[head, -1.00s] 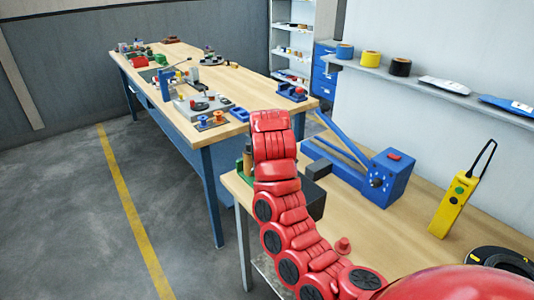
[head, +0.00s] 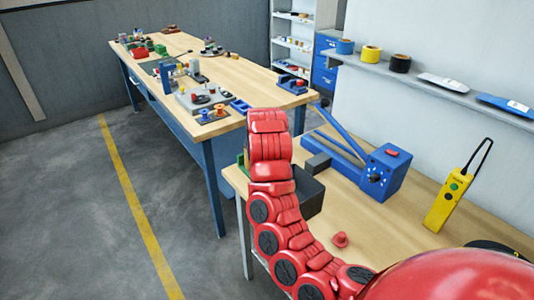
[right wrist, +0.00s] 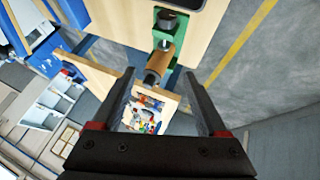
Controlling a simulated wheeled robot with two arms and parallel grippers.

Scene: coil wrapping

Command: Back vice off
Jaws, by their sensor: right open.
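The green vice (right wrist: 164,50) is at the bench edge in the right wrist view, with a dark round-topped part (right wrist: 166,20) on it. A brown cylinder (right wrist: 157,64) is at its lower end; I cannot tell whether it is clamped. In the head view only a bit of green (head: 241,168) shows beside my red right arm. My right gripper (right wrist: 160,78) is open, and its two black fingers lie either side of the cylinder in the picture, with no clear contact. In the head view the arm hides this gripper. My left gripper is not in view.
A dark bin (head: 309,196) stands on the near bench (head: 370,228) beside the arm. A yellow handset (head: 449,198) stands at the right. A long bench (head: 235,82) holds several tools.

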